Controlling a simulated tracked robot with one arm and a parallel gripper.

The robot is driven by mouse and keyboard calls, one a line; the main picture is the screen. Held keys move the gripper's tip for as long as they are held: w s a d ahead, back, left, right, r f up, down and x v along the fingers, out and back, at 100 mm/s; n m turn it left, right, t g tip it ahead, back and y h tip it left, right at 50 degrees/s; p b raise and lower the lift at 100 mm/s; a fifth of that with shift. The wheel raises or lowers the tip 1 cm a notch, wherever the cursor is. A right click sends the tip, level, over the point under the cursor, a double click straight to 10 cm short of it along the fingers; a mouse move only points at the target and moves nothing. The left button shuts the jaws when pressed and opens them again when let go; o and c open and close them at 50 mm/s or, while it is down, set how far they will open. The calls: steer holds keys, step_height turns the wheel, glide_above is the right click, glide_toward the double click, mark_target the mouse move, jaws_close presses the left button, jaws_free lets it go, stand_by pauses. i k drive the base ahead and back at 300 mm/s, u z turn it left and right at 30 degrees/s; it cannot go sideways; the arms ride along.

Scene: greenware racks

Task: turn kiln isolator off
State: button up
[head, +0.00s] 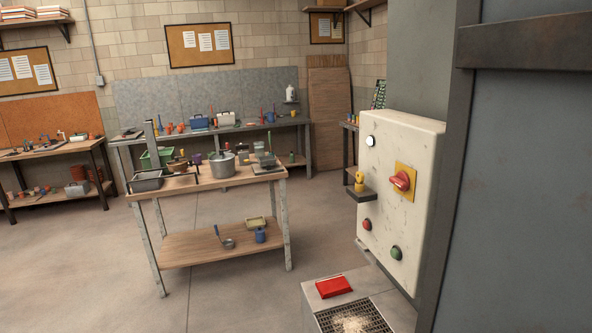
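The kiln isolator appears to be the red rotary knob (401,182) on a yellow plate, mounted on a cream, speckled control box (393,235) at the right. The knob's handle looks roughly sideways and slightly tilted. Any on or off lettering is too small to read. The box also carries a white round lamp or button (370,141), a red button (367,224) and a green button (396,253). My gripper does not show in this view.
A small ledge (359,195) with a yellow object juts from the box's left side. Below stands a low grey block (313,292) with a red item and a grate. A dark metal panel (525,170) fills the right edge. A cluttered wooden worktable (210,245) stands left; floor between is clear.

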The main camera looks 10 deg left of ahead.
mark_target(401, 180)
steer(key=u, duration=0.35)
steer(key=i, duration=0.75)
steer(key=u, duration=0.4)
steer(key=k, duration=0.85)
steer(key=u, duration=0.2)
steer(key=i, duration=0.85)
steer(key=z, duration=0.15)
